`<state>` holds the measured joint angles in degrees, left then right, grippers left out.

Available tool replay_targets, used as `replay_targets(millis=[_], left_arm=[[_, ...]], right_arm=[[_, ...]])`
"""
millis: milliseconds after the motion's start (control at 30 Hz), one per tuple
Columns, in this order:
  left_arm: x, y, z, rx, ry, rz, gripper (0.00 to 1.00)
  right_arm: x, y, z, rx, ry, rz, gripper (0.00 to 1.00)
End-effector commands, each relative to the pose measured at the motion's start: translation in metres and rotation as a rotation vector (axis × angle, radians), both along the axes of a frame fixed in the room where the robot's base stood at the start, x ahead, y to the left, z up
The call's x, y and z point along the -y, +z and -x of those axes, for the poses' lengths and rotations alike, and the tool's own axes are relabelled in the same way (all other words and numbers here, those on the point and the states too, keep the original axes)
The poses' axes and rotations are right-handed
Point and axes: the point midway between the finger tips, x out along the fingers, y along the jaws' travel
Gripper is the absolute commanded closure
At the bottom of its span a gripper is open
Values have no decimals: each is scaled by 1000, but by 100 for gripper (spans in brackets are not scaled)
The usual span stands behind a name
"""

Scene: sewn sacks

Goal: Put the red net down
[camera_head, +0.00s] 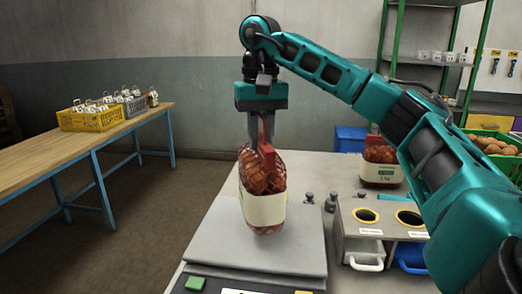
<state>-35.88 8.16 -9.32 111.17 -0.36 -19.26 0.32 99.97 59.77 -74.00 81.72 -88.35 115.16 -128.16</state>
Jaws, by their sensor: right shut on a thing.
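A red net (264,207) with reddish-brown contents and a pale label band is upright over the grey plate of a weighing scale (290,250). My right gripper (264,132) is above it, pointing down, and is shut on the net's red gathered top. I cannot tell whether the net's bottom touches the plate or hangs just above it. A second red net (380,172) with a label stands on the table at the right, partly behind my arm. My left gripper is not in view.
Small metal weights (331,201) and a grey block with round holes (372,217) stand right of the scale. A white tray (364,256) and a blue tray (411,258) sit below it. A wooden table (62,152) at the left holds a yellow crate (92,117).

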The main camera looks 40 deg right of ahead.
Motion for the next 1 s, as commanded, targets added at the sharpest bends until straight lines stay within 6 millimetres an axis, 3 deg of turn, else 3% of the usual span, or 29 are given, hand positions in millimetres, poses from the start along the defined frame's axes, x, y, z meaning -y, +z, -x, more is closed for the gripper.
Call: replay_targets(millis=[333,800,833,1000], left_arm=[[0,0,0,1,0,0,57],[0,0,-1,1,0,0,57],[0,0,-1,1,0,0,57],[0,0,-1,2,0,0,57]], right_arm=[[0,-28,0,1,0,-3,100],[0,-33,0,4,-1,-1,100],[0,-36,0,-1,-1,0,78],[0,-35,0,-1,-1,0,62]])
